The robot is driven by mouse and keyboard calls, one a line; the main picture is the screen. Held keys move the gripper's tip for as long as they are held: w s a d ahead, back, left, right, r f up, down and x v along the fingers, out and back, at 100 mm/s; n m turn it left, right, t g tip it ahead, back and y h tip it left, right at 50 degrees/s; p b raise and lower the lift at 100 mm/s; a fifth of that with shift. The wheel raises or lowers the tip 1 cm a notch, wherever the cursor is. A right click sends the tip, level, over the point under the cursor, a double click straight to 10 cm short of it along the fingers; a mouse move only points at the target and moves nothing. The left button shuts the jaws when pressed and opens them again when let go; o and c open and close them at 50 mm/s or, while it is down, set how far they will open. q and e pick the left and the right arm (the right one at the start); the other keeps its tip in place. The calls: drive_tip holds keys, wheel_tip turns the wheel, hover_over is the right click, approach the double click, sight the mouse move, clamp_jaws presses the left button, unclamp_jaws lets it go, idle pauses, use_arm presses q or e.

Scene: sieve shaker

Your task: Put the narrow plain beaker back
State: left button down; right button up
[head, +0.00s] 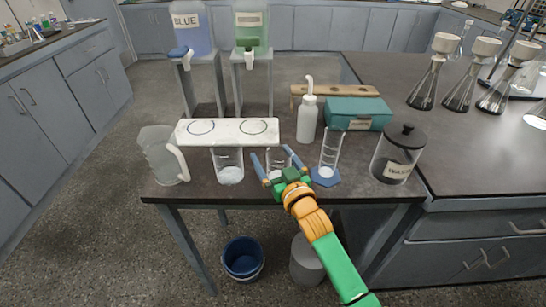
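A narrow clear beaker (278,157) with pale contents at the bottom stands near the table's front middle. My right gripper (271,153) reaches in from the front right, with its two blue fingers on either side of this beaker. The fingers are wide apart, and a small gap seems to show at the left finger; contact on the right is unclear. The gripper body hides the beaker's lower front. A wider clear beaker (229,166) stands to the left. A white board (228,134) with two dark ring outlines lies behind them, both rings empty. My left gripper is not in view.
A pitcher (160,155) stands at the left; a cylinder (330,150) on a blue foot and a dark-lidded jar (397,155) stand right. Behind are a wash bottle (307,120), teal box (358,113) and two dispensers (190,30) (250,30). A blue bucket (243,259) is below.

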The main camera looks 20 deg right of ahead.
drive_tip(key=shift+r, duration=0.4)
drive_tip(key=s+d, duration=0.1)
drive_tip(key=s, duration=1.1)
drive_tip(key=shift+d+f+p, duration=0.15)
drive_tip(key=shift+p, duration=0.3)
